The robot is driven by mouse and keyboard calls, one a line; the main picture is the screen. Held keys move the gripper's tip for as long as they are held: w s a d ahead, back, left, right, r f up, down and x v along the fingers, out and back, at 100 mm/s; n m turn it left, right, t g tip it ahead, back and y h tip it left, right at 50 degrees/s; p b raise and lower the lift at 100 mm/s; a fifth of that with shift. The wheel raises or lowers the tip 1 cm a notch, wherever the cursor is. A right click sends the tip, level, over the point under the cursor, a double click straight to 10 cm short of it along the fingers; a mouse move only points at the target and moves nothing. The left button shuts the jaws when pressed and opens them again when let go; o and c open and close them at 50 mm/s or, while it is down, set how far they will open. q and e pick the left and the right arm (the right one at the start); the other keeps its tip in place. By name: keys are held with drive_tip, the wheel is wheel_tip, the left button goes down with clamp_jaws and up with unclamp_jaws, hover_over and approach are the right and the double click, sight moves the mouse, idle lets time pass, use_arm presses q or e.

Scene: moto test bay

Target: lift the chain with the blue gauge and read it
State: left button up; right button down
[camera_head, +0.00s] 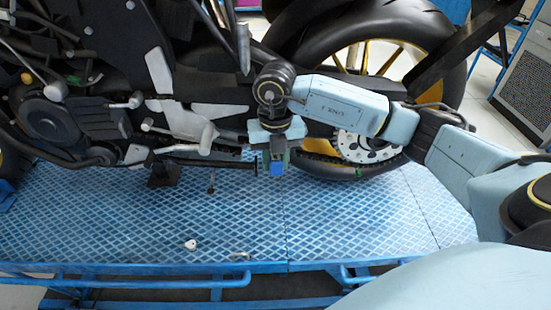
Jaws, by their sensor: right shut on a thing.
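My right gripper (272,158) points down beside the motorcycle's lower rear side and is shut on a small blue gauge (277,169). Only a small part of the gauge shows below the fingers. The dark chain (322,160) runs from the white rear sprocket (366,147) toward the gripper. My wrist and arm hide part of it, and I cannot tell whether the gauge touches it. The gauge's reading cannot be made out. My left gripper is not in view.
The motorcycle's engine (62,112) fills the left, and its rear wheel (452,45) stands behind my right arm. The blue lift platform (130,222) is mostly clear in front, with a small white piece (191,244) on it. A blue rail (150,282) runs along its front edge.

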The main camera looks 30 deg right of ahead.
sight(275, 174)
idle(0.6)
drive_tip(key=shift+f+b, duration=1.75)
drive_tip(key=shift+f, duration=0.55)
drive_tip(key=shift+s+a, duration=0.1)
drive_tip(key=s+a+p, duration=0.2)
drive_tip(key=s+a, duration=0.2)
drive_tip(key=s, duration=0.2)
drive_tip(key=shift+s, duration=0.35)
